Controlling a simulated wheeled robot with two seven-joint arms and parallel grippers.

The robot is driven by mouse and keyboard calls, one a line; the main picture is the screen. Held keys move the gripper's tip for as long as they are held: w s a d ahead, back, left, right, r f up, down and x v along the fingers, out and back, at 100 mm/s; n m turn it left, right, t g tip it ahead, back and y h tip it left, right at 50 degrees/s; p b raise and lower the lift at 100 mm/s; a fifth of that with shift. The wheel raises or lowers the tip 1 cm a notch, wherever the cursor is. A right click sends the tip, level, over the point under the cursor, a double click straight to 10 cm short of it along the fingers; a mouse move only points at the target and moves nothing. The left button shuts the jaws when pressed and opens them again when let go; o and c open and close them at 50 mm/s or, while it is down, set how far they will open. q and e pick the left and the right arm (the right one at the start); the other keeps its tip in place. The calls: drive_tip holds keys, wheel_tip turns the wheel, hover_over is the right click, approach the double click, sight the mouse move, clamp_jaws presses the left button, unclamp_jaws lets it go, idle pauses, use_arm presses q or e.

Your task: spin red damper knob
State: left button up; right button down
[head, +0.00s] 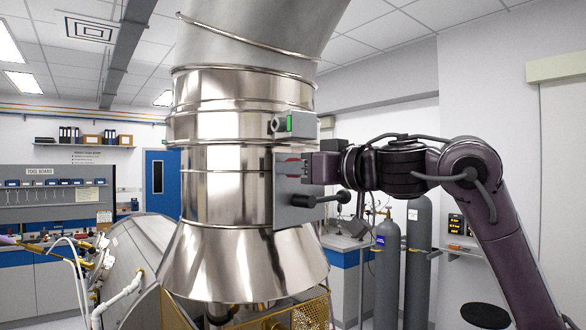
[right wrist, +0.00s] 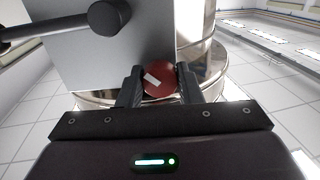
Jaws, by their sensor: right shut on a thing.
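The red damper knob (right wrist: 160,82) is round with a pale mark on its face. In the right wrist view it sits between the two fingers of my right gripper (right wrist: 159,86), which are shut on it from both sides. In the head view the right gripper (head: 308,168) reaches in from the right to the grey box on the metal duct, and only a little red of the knob (head: 292,160) shows. The grey box (head: 290,204) carries a dark lever with a round end (head: 342,197) below the gripper. My left gripper is not in view.
The large shiny duct (head: 225,190) fills the middle. A smaller box with a green light (head: 290,123) is above the gripper. Grey gas cylinders (head: 387,270) stand at the right behind my arm. A tool board bench (head: 50,270) is at the far left.

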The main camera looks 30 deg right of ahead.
drive_tip(key=shift+m, duration=0.8)
drive_tip(key=m, duration=0.4)
drive_tip(key=shift+m, duration=1.2)
drive_tip(key=m, duration=0.2)
drive_tip(key=shift+m, duration=0.4)
drive_tip(key=m, duration=0.3)
drive_tip(key=m+b, duration=0.2)
drive_tip(key=b, duration=0.3)
